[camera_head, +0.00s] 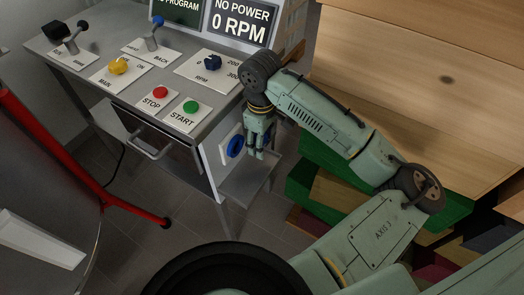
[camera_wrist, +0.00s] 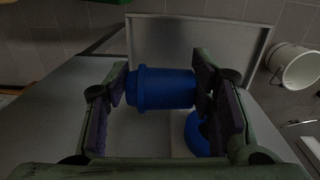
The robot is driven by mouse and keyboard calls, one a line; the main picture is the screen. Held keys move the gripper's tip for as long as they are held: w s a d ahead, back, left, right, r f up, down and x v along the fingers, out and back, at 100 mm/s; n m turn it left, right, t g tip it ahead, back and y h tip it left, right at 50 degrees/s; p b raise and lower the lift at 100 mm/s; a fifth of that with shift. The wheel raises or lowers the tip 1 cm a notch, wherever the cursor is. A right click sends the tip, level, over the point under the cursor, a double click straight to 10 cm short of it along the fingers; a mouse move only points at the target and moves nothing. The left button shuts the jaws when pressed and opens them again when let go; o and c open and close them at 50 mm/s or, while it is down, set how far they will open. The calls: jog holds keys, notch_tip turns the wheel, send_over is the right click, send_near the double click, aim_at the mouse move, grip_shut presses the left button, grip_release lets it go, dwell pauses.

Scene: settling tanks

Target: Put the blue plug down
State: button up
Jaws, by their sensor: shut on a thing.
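My gripper (camera_wrist: 160,95) is shut on the blue plug (camera_wrist: 160,88), which lies crosswise between its two finger pads in the wrist view. In the head view my gripper (camera_head: 257,150) hangs fingers down beside the console's right side, and its fingers mostly hide the plug. A round blue socket (camera_head: 235,146) sits on a white plate on that side. It also shows in the wrist view (camera_wrist: 196,136), partly behind a finger and apart from the plug. A grey metal shelf (camera_head: 240,187) juts out below my gripper; in the wrist view its bare surface (camera_wrist: 190,42) looks empty.
The grey console (camera_head: 92,62) carries several knobs, levers and buttons, with a screen (camera_head: 240,22) reading "NO POWER 0 RPM". Wooden boxes (camera_head: 420,90) and green crates (camera_head: 315,190) stand close on the right. A white bucket (camera_wrist: 295,66) stands beyond the shelf. A red bar (camera_head: 130,208) is at left.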

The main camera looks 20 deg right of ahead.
send_over(263, 162)
notch_tip(263, 162, down, 6)
jog(key=shift+a+p, duration=0.15)
jog(key=shift+p, duration=0.2)
jog(key=shift+f, duration=0.1)
jog(key=shift+f+b, duration=0.35)
jog(key=shift+f, duration=0.25)
jog(key=o, duration=1.3)
jog(key=shift+r, duration=0.1)
jog(key=r, duration=0.6)
jog(key=r+b, duration=0.1)
jog(key=r, duration=0.6)
jog(key=shift+s+a, duration=0.2)
